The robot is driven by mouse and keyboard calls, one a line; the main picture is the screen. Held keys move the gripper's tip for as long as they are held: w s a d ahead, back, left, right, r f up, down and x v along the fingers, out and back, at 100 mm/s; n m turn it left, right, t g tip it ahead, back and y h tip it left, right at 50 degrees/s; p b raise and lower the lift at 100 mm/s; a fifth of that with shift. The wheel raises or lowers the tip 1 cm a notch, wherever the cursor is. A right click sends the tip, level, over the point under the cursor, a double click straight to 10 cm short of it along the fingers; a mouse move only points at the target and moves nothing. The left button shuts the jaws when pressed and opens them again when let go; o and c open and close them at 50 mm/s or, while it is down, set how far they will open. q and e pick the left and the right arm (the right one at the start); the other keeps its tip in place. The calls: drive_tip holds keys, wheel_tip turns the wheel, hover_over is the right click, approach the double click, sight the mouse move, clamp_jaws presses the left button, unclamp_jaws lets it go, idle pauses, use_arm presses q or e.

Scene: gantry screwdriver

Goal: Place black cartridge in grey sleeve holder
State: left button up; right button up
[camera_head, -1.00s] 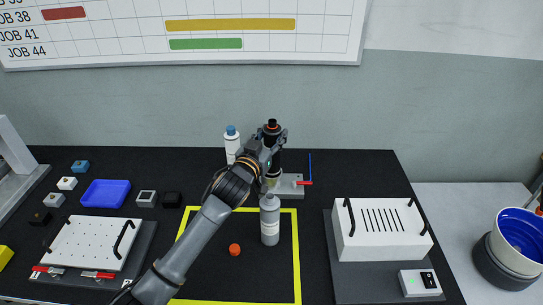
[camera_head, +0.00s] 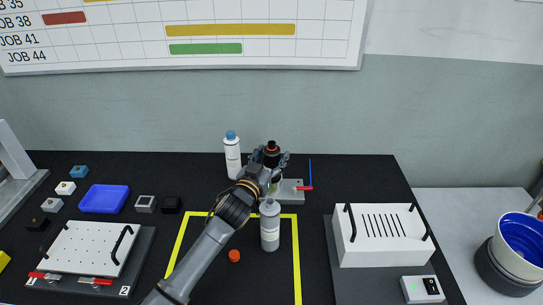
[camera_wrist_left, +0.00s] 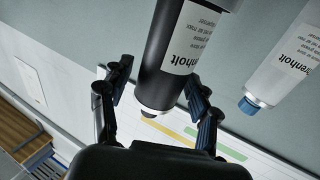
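The black cartridge (camera_head: 271,150) stands upright at the back middle of the table. Its lower part is hidden by my left gripper and is in or over the grey sleeve holder (camera_head: 294,196). In the left wrist view the black cartridge (camera_wrist_left: 165,65) shows a white label, and a grey rim is at the picture's top edge. My left gripper (camera_head: 270,157) is around its upper part. In the wrist view the fingers of my left gripper (camera_wrist_left: 160,88) stand spread on both sides, with a gap at the left finger. My right gripper is not in view.
A white bottle with a blue cap (camera_head: 232,155) stands left of the cartridge. A grey bottle (camera_head: 270,228) stands in front, close to my left arm. A red handle (camera_head: 304,188) and a blue rod (camera_head: 310,171) are at the holder's right.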

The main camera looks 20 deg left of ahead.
use_arm(q)
drive_tip(key=shift+r, duration=0.25)
drive_tip(key=shift+s+f, duration=0.15)
drive_tip(key=shift+s, duration=0.15)
drive_tip(key=s, duration=0.4)
drive_tip(key=s+a, duration=0.1)
drive_tip(key=s, duration=0.2)
drive_tip(key=shift+w, duration=0.1)
drive_tip(key=shift+d, duration=0.1)
drive_tip(key=shift+c, duration=0.5)
